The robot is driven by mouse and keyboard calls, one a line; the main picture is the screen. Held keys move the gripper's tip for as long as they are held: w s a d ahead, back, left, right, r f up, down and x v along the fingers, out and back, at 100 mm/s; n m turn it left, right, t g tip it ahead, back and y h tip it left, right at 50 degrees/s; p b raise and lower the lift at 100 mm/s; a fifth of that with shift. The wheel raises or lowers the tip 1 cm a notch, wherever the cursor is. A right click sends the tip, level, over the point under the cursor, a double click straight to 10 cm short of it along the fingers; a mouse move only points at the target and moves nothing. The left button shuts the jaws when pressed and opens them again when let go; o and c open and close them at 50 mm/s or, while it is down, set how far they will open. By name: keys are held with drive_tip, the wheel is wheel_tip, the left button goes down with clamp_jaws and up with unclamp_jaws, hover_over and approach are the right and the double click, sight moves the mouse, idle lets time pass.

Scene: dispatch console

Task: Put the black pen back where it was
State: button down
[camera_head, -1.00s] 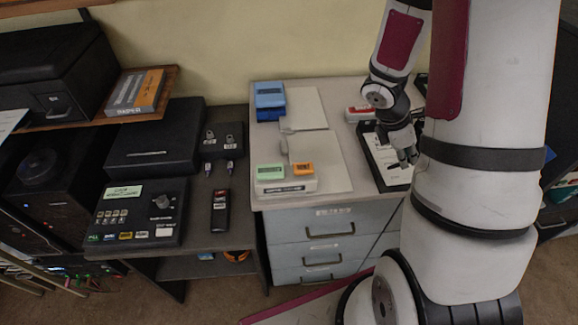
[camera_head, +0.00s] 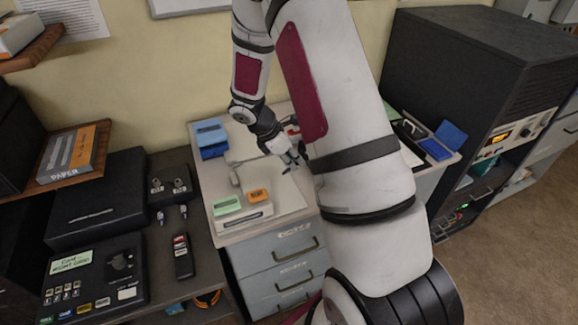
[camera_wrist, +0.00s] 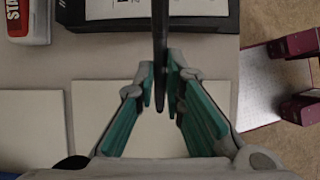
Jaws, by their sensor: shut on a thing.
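My gripper (camera_wrist: 160,95) has teal-padded fingers shut on the black pen (camera_wrist: 161,45) in the wrist view. The pen is a thin dark shaft running up from between the fingertips, with its lower tip just below them. In the head view my gripper (camera_head: 292,163) hangs over the right part of the pale cabinet top, and the pen cannot be made out there. A black tray or board (camera_wrist: 150,18) with a white label or paper lies beyond the fingers in the wrist view. My arm hides most of that area in the head view.
A red and white box (camera_wrist: 28,22) sits left of the black board. Pale flat pads (camera_wrist: 30,115) lie below the gripper. Blue (camera_head: 210,136), green (camera_head: 227,204) and orange (camera_head: 259,195) blocks stand on the cabinet. A dark rack (camera_head: 480,75) rises at right.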

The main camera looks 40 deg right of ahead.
drive_tip(key=shift+w+a, duration=0.15)
drive_tip(key=shift+w, duration=0.4)
drive_tip(key=shift+w+a+f, duration=0.1)
drive_tip(key=shift+w+f, duration=0.15)
drive_tip(key=shift+f, duration=0.05)
drive_tip(key=shift+f+p, duration=0.5)
drive_tip(key=shift+f, duration=1.05)
drive_tip(key=shift+f, duration=0.1)
drive_tip(key=c, duration=1.7)
unclamp_jaws()
drive_tip(key=shift+o, duration=0.2)
